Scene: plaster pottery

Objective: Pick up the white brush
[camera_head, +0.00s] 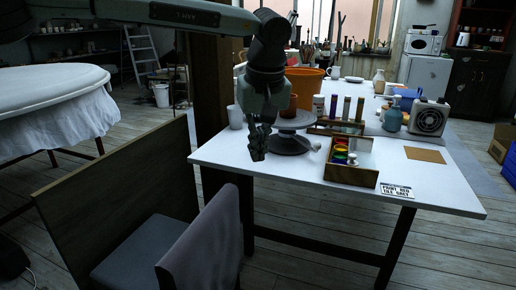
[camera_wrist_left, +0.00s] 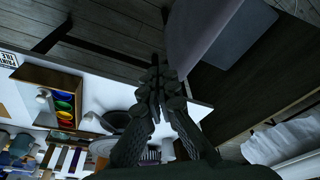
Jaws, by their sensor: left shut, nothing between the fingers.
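My left gripper (camera_head: 257,150) points down at the near left edge of the white table, shut and empty. In the left wrist view its dark fingers (camera_wrist_left: 155,75) meet at the tips, over the table's edge and the floor. I cannot make out the white brush for certain. A small pale object (camera_head: 315,146) lies right of the grey turntable (camera_head: 289,143), apart from the gripper; its shape is too small to tell. My right gripper is not in view.
A wooden box (camera_head: 351,176) with coloured paint pots stands right of the turntable. A white cup (camera_head: 235,117), orange bucket (camera_head: 304,80) and several bottles stand behind. A grey chair (camera_head: 205,240) is close at the front left.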

